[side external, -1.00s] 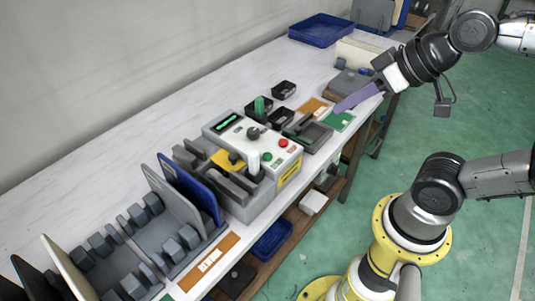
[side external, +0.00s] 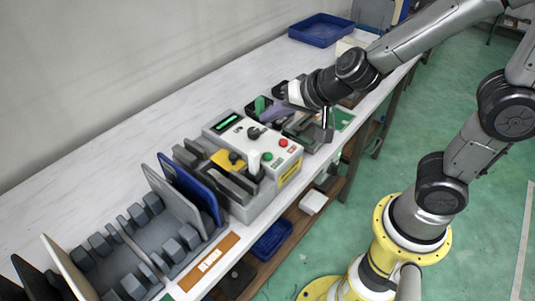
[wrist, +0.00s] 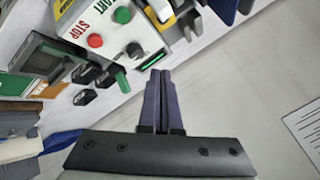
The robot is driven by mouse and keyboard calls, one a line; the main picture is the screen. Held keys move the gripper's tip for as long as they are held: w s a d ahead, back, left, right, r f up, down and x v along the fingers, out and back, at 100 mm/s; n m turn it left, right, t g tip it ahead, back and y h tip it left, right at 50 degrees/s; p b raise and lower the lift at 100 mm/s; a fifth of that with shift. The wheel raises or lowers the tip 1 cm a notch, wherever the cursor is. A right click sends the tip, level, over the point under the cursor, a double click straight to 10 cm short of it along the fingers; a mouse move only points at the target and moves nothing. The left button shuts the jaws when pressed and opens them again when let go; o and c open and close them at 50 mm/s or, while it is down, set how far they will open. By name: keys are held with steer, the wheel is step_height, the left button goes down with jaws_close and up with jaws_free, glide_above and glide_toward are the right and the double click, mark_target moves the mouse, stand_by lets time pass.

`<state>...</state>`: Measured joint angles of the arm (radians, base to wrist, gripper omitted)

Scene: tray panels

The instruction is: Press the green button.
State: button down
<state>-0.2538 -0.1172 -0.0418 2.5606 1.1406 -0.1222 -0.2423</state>
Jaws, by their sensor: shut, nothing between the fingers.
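The green button (side external: 267,157) is a small round cap on the front right of the grey-white control box (side external: 240,133). It also shows near the top of the wrist view (wrist: 122,15), beside the red button (wrist: 95,40), with START and STOP lettering near them. My gripper (side external: 266,117) has purple fingers held together and empty. In the side view its fingertips show near the back edge of the box. In the wrist view the fingertips (wrist: 160,73) point toward the box, apart from the green button. Nothing covers the button.
A green piece (side external: 260,103) stands behind the box. Blue and grey panels stand in a rack (side external: 160,230) at left. A blue tray (side external: 320,29) is at the far end.

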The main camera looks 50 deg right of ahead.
steer(key=shift+f, duration=0.15)
stand_by(0.3)
glide_above(271, 160)
steer(key=shift+f, duration=4.2)
steer(key=shift+f, duration=0.2)
steer(key=shift+f, duration=0.2)
